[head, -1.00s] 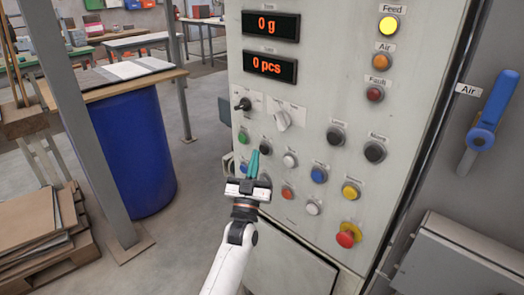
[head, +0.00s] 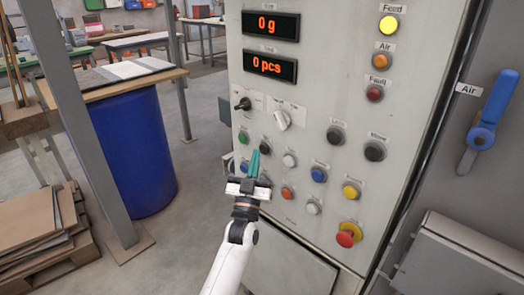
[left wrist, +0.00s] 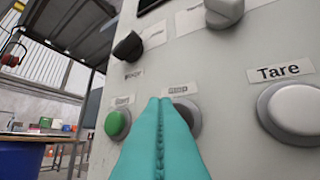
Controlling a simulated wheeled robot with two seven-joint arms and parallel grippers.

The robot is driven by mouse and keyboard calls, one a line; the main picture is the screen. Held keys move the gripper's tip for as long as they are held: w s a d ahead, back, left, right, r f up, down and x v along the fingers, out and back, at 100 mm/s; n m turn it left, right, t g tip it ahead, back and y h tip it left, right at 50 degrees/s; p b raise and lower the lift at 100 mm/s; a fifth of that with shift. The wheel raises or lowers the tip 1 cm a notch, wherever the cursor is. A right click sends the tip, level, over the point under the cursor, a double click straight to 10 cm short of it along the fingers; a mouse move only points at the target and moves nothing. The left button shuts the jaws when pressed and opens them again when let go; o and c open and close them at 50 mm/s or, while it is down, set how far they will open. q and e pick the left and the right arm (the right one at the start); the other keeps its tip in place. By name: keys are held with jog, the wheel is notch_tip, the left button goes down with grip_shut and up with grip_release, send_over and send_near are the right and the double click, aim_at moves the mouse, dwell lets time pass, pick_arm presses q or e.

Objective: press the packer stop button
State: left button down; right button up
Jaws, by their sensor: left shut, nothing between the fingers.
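My left gripper (head: 254,162) has teal fingers, pressed together and empty, pointing at the lower left of the control panel (head: 345,95). A dark round button (head: 265,146) sits just beyond the fingertips. A pale button labelled Tare (left wrist: 297,110) is to the right. My right gripper is not in view.
More buttons surround the fingers, including a red one (head: 288,192) and a blue one (head: 318,173). A red mushroom button (head: 348,234) is lower right. A black selector (head: 243,103) and a grey knob (head: 283,120) sit above. A blue drum (head: 140,150) stands left.

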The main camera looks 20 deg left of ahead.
pick_arm(q)
jog(key=shift+w+d, duration=0.15)
jog(key=shift+w, duration=0.2)
jog(key=shift+w+d, duration=0.1)
jog(key=shift+w, duration=0.15)
dwell(0.5)
jog(key=shift+s, duration=0.15)
jog(key=shift+s+a, duration=0.25)
jog(key=shift+s, duration=0.35)
jog(key=shift+p, duration=0.3)
jog(key=s+p, duration=0.1)
jog(key=s, duration=0.1)
jog(key=s+a+p, duration=0.2)
jog(key=s, duration=0.1)
jog(key=shift+s, duration=0.3)
